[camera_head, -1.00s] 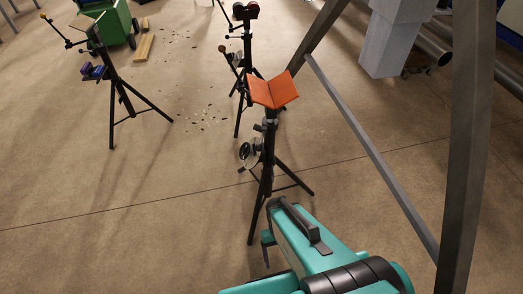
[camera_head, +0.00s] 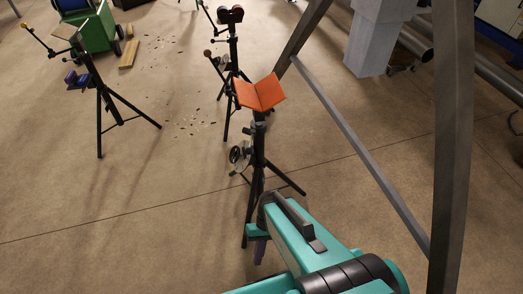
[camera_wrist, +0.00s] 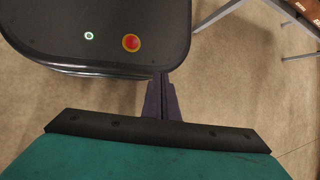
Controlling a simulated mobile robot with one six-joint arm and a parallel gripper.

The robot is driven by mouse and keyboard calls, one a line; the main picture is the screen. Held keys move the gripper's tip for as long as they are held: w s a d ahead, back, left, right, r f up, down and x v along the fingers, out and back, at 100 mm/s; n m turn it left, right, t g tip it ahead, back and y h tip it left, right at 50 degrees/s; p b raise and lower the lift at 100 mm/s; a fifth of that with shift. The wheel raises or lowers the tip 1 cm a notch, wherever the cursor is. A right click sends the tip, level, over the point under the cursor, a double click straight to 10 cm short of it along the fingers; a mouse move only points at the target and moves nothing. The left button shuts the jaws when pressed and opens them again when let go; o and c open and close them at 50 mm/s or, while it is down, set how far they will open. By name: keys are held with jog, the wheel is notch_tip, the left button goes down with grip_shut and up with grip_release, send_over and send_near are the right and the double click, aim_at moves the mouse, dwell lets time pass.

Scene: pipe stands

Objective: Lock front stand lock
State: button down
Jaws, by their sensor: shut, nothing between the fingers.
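The nearest stand is a black tripod (camera_head: 257,185) with an orange V-shaped head (camera_head: 260,93), upright in the middle of the head view. A round handwheel (camera_head: 236,154) shows on the left side of its column. I cannot tell which small part is the lock, or its state. My gripper (camera_head: 260,256) has dark purple fingers pointing down, low in front of the stand's legs and apart from the handwheel. In the wrist view my gripper (camera_wrist: 162,82) has its fingers together with nothing between them. The stand is not visible there.
A second stand with rollers (camera_head: 230,15) is behind, and a third stand (camera_head: 98,95) is at the left. A green cart (camera_head: 97,30) is at the back left. A grey metal frame (camera_head: 365,155) rises on the right. The floor at lower left is clear.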

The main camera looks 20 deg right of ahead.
jog(key=w+d+r+m+t+y+p, duration=0.35)
jog(key=w+r+t+y, duration=0.2)
jog(key=w+r, duration=1.2)
jog(key=w+d+r+m+t+p, duration=0.1)
jog(key=w+d+r+t, duration=0.1)
jog(key=d+r, duration=0.5)
jog(key=w+d+r+m+t+p, duration=0.1)
jog(key=w+d+r+t, duration=0.2)
jog(key=d+r, duration=0.4)
jog(key=d, duration=0.3)
jog(key=shift+w+d+r, duration=0.25)
jog(key=shift+w+r, duration=0.05)
jog(key=shift+r, duration=0.1)
jog(key=shift+a+t, duration=0.1)
jog(key=shift+t, duration=0.15)
jog(key=a+r+p+x, duration=0.1)
jog(key=p+x, duration=0.3)
jog(key=x, duration=0.8)
jog(key=shift+w+a+r, duration=0.35)
jog(key=shift+w+a, duration=0.15)
